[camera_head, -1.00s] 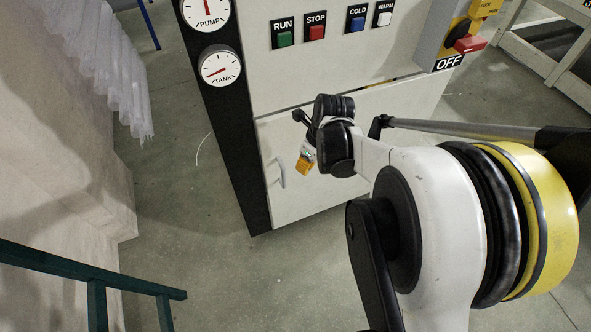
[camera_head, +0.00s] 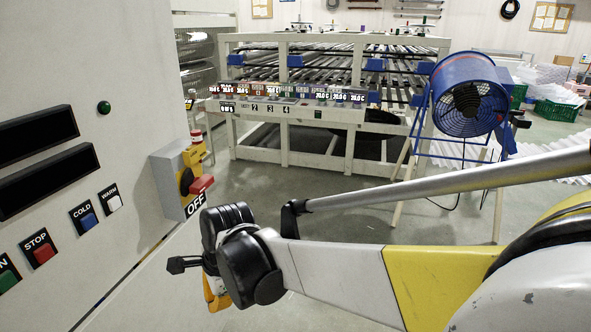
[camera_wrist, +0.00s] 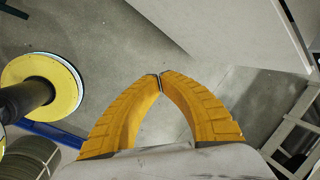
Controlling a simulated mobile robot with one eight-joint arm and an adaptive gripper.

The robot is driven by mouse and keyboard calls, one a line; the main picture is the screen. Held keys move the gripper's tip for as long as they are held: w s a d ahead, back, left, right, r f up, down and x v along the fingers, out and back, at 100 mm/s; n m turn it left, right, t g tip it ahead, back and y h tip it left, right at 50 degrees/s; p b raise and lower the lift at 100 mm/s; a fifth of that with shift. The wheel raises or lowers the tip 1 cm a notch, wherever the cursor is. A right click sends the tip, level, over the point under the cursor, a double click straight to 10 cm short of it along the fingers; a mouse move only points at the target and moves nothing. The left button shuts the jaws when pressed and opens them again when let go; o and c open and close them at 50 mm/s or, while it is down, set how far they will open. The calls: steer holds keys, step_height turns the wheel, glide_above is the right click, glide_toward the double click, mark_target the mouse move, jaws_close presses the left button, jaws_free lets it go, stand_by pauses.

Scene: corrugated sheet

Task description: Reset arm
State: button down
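My gripper (camera_wrist: 160,82) shows in the wrist view as two yellow ribbed fingers. Their tips meet and nothing shows between them. In the head view, my arm reaches in from the right, with the wrist in front of the lower part of the white control cabinet (camera_head: 120,50). Only a small yellow part of the gripper (camera_head: 214,296) shows there, below the black wrist joint. The wrist view shows concrete floor beyond the fingers.
A switch box (camera_head: 180,180) with a red handle, marked OFF, stands out from the cabinet just above my wrist. A long white-framed machine (camera_head: 290,147) stands behind. A blue fan (camera_head: 468,97) on a stand is at the right. Grey floor lies between.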

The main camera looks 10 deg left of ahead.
steer(key=w+d+r+n+t, duration=0.2)
steer(key=d+r, duration=0.2)
steer(key=d, duration=0.9)
steer(key=w+d+r+n+t, duration=0.15)
steer(key=d+r, duration=0.35)
steer(key=d, duration=0.8)
steer(key=s+d+n+t+h, duration=0.1)
steer(key=s+d, duration=0.3)
steer(key=d, duration=0.7)
steer(key=s+d+f+n+t+h, duration=0.1)
steer(key=s+d+n+h, duration=0.1)
steer(key=d, duration=0.8)
steer(key=shift+s+d+f+n, duration=0.25)
steer(key=shift+s+d+n, duration=0.15)
steer(key=shift+s+n, duration=0.65)
steer(key=shift+w+t, duration=0.15)
steer(key=shift+t, duration=0.2)
